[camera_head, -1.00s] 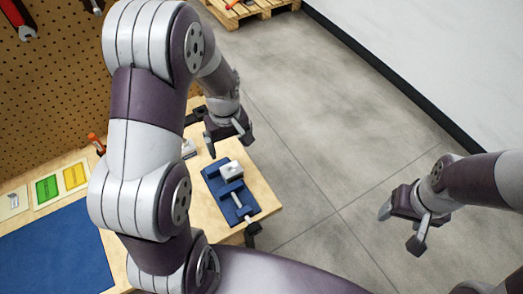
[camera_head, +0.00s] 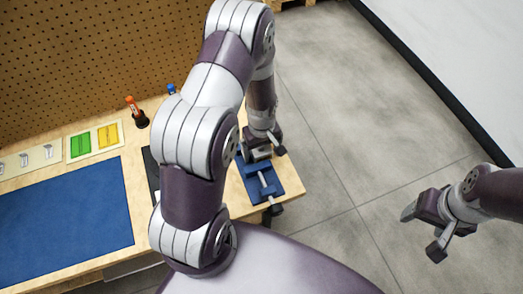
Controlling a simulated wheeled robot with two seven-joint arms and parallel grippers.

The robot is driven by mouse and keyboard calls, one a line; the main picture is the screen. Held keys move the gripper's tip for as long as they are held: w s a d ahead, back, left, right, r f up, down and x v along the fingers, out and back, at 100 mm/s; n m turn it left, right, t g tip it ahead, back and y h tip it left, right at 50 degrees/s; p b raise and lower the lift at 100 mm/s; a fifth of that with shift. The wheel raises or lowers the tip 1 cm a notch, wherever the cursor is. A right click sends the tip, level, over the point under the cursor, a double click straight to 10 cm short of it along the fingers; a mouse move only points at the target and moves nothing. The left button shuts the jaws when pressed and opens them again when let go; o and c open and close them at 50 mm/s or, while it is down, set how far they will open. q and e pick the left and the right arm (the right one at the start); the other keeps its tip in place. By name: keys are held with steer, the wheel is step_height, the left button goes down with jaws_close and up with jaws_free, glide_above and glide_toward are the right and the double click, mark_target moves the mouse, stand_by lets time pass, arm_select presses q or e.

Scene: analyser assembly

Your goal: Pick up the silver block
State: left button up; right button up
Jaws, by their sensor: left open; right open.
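The silver block (camera_head: 262,154) sits at the far end of the blue vise (camera_head: 266,182) on the wooden workbench. It is small in view and partly hidden by my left gripper. My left gripper (camera_head: 261,149) points down right at the block, with its fingers open; I cannot tell whether they touch it. My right gripper (camera_head: 423,234) is open and empty, out over the floor to the right of the bench.
A blue mat (camera_head: 65,222) covers the left of the bench. Green (camera_head: 80,144) and yellow (camera_head: 108,136) pieces lie behind it. An orange-topped item (camera_head: 133,106) stands near the pegboard (camera_head: 90,50). My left arm hides the middle of the bench.

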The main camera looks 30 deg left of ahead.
arm_select(q)
steer(key=shift+r, duration=0.1)
steer(key=c, duration=1.2)
